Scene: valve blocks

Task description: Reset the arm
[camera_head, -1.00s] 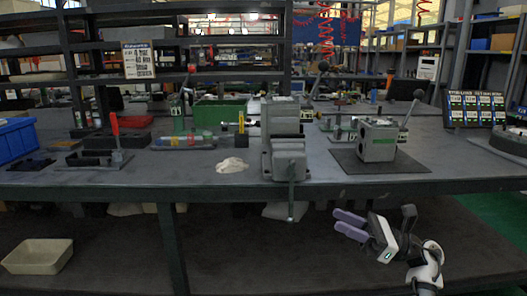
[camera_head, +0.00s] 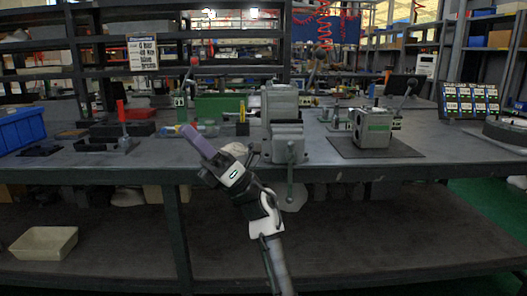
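My gripper (camera_head: 188,132) is in the middle left of the head view, at the end of my white and black arm. Its purple fingers point up and left over the front part of the workbench (camera_head: 340,172). The fingers line up one behind the other, so the gap between them is hidden. I see nothing held at the fingertips. The grey bench vise (camera_head: 281,118) stands on the bench just right of my gripper. The grey valve block (camera_head: 372,126) sits on a dark mat farther right, clear of my arm.
A blue bin (camera_head: 22,128), a red-handled tool (camera_head: 122,113) and a green crate (camera_head: 220,106) stand on the bench at left and back. Sign cards (camera_head: 470,105) stand at right. A beige tray (camera_head: 43,242) lies on the lower shelf, whose right half is clear.

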